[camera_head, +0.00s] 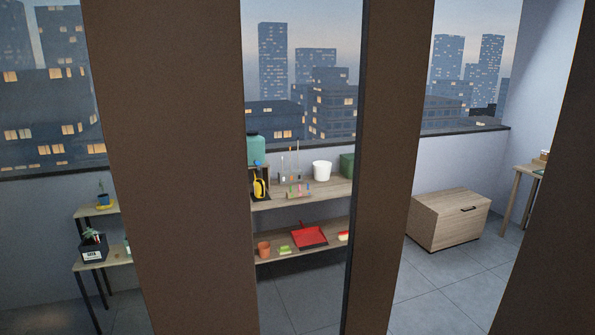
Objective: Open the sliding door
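The sliding door fills the near view as tall brown uprights with clear spaces or glass between them. A wide upright (175,150) stands left of centre, a narrower upright (392,150) with a dark left side edge stands right of centre, and another brown upright (555,220) is at the far right. I cannot tell whether the spaces between them hold glass or how far the door stands open. No handle shows. Neither of my grippers is in view.
Beyond the door is a balcony with a grey tiled floor (445,300). A wooden shelf (325,190) with pots, tools and a red dustpan (309,236) stands behind. A wooden chest (448,218) is at right, and a plant stand (100,263) at left.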

